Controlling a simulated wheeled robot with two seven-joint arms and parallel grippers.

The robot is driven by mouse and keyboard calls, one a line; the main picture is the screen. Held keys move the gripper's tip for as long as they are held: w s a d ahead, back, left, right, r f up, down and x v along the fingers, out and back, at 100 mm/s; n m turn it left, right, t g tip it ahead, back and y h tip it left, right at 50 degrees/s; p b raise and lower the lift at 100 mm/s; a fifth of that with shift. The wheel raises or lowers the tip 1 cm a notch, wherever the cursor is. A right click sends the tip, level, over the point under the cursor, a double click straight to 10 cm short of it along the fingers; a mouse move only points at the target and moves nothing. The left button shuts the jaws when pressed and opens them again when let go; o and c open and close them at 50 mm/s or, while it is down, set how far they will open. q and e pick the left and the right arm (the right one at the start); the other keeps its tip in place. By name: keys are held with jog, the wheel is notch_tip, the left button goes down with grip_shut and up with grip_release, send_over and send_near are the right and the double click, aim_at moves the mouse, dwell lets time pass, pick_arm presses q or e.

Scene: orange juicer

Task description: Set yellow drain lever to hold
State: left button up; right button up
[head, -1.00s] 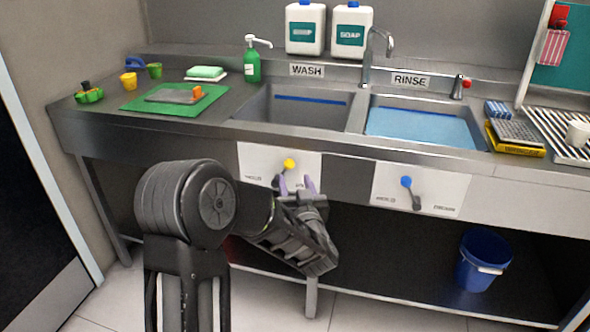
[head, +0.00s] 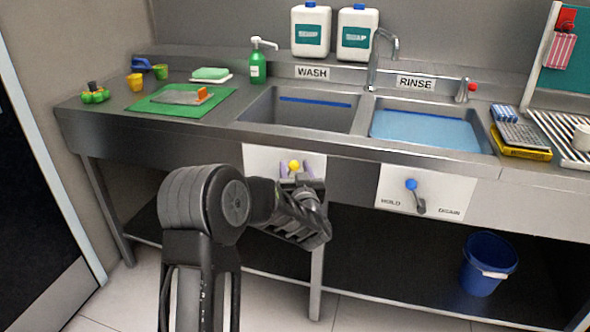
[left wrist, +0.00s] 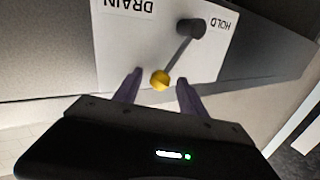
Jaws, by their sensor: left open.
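The yellow drain lever's knob (head: 294,165) shows on the white plate (head: 259,161) under the wash sink. In the left wrist view the yellow knob (left wrist: 160,79) is at the end of a grey lever on a dark pivot (left wrist: 190,28). That view is upside down; the lever tilts from the pivot toward the DRAIN side, away from the HOLD label (left wrist: 220,23). My left gripper (head: 301,175) is open at the plate. Its two purple fingers (left wrist: 158,88) stand on either side of the knob, with gaps visible. The gripper hides the pivot in the head view.
A blue-knobbed lever (head: 411,185) is on the plate to the right, under the rinse sink (head: 425,130). A blue bucket (head: 488,265) stands below. The counter's front edge (head: 350,147) runs just above the plates.

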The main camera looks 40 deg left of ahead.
pick_arm(q)
jog(key=shift+c, duration=0.4)
grip_shut()
dwell(0.9)
